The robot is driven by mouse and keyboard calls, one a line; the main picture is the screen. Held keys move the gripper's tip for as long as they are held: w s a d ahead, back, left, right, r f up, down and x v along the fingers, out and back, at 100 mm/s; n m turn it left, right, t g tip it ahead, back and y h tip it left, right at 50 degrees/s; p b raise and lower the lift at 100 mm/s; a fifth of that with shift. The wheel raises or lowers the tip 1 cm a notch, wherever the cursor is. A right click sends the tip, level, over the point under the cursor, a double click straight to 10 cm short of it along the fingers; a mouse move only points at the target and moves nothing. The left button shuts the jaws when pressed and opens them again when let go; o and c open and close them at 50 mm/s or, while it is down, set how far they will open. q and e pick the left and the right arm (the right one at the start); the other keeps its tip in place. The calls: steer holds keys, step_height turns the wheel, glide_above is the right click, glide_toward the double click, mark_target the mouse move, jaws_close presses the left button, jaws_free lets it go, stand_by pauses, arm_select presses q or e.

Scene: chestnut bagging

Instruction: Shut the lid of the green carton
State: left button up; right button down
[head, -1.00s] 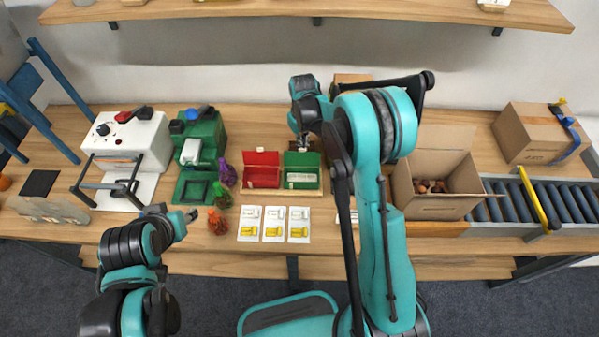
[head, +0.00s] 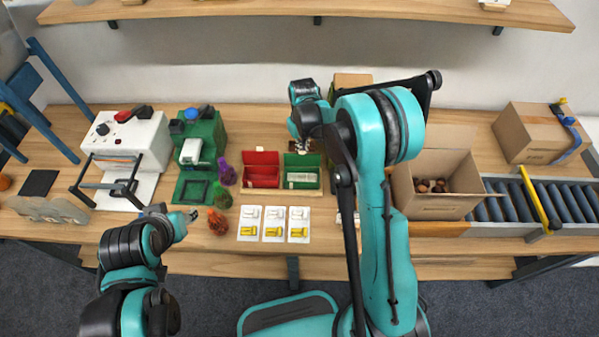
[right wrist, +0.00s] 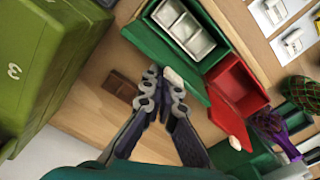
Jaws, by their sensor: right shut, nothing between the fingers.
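The green carton (head: 303,181) stands on the bench with its lid (head: 300,159) open, tilted up at the back. In the right wrist view the carton (right wrist: 207,58) holds white trays (right wrist: 183,29), and its open lid (right wrist: 160,62) has a pale tab (right wrist: 173,77) at the edge. My right gripper (right wrist: 164,76) is shut and empty, its fingertips beside that tab; contact is unclear. In the head view the right gripper (head: 303,140) is just behind the lid, partly hidden. My left gripper (head: 191,214) is over the bench front at left, too small to read.
An open red carton (head: 262,181) stands directly left of the green one. White and yellow cards (head: 273,224) lie in front. An open cardboard box (head: 437,207) of chestnuts stands right. A large green container (right wrist: 45,65) is near the right gripper. Net bags (head: 222,197) lie left.

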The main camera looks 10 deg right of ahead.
steer(key=shift+s+a, duration=0.25)
steer(key=shift+s, duration=0.6)
steer(key=shift+r+p, duration=2.1)
steer(key=shift+r, duration=1.45)
steer(key=shift+s+r, duration=0.1)
steer(key=shift+r, duration=0.1)
steer(key=s+d+r+m+t+b, duration=0.1)
steer(key=s+r+t+b, duration=0.25)
steer(key=s, duration=0.45)
steer(key=s+r+m+t+b, duration=0.1)
steer(key=s+r+t+b, duration=0.15)
steer(key=s+r, duration=0.4)
steer(key=s+f+b, duration=0.2)
steer(key=s+f, duration=0.2)
steer(key=s, duration=0.3)
step_height(320, 180, down, 13)
steer(key=s+d+m+t+b, duration=0.1)
steer(key=s+b, duration=0.1)
steer(key=b, duration=1)
steer(key=shift+s+d+r, duration=0.15)
steer(key=shift+d+r, duration=0.05)
steer(key=shift+d, duration=0.15)
